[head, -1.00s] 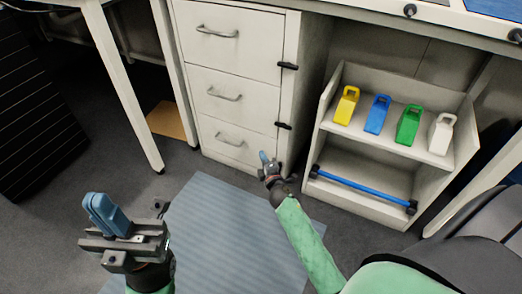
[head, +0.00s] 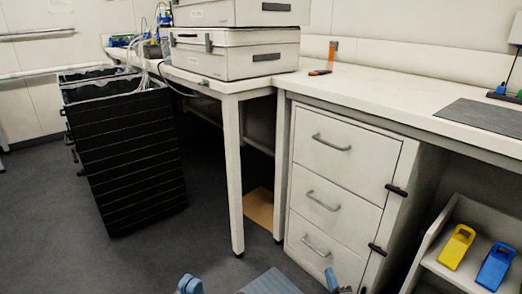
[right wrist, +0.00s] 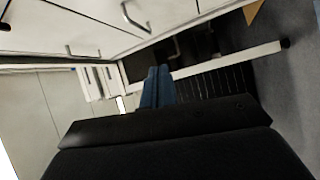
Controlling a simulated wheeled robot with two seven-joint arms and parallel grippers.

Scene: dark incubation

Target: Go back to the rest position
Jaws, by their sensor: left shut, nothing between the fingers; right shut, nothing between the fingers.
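My left gripper (head: 189,284) shows only its blue fingertips at the bottom edge of the head view. They are together and hold nothing. My right gripper (head: 331,280) shows at the bottom edge, further right, in front of the drawer cabinet. In the right wrist view its blue fingers (right wrist: 157,87) are together with nothing between them. Most of both arms is out of the head view.
A white drawer cabinet (head: 341,190) stands under the bench (head: 380,92). A low shelf (head: 440,268) holds a yellow clip (head: 456,247) and a blue clip (head: 495,266). A black ribbed bin (head: 130,155) stands at left. White cases (head: 235,53) sit on the bench. The floor (head: 60,235) at lower left is clear.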

